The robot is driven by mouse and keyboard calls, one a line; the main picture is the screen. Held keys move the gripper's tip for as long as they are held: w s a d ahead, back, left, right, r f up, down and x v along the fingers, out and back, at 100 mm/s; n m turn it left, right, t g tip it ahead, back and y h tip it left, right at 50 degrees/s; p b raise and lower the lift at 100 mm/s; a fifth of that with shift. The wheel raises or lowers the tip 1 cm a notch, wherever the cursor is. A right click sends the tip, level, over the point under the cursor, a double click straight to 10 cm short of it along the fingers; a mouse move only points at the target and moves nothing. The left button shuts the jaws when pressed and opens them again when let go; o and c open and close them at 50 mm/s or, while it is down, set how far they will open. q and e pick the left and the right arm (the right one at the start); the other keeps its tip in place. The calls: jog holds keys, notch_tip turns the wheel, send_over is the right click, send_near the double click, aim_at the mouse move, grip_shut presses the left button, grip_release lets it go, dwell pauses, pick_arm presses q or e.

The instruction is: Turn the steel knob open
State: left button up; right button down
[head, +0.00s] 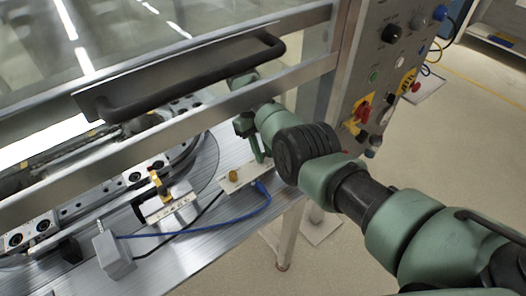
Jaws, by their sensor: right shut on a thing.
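My right arm comes in from the right, and its green gripper (246,128) is at the lower metal rail of the enclosure, above the ribbed table. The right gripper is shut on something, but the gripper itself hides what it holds. I cannot clearly make out a steel knob at the jaws. A small green part shows just above the same rail; I cannot tell whether it is a reflection. My left gripper is not in view.
A black handle (190,82) spans the enclosure's front. The ribbed table (190,246) carries a pale block (236,184) with a brass-coloured fitting and a blue hose. A control panel (372,75) with knobs and a red switch stands right. Open floor lies beyond.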

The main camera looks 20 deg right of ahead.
jog(key=c, duration=1.2)
grip_release()
jog(key=shift+c, duration=0.2)
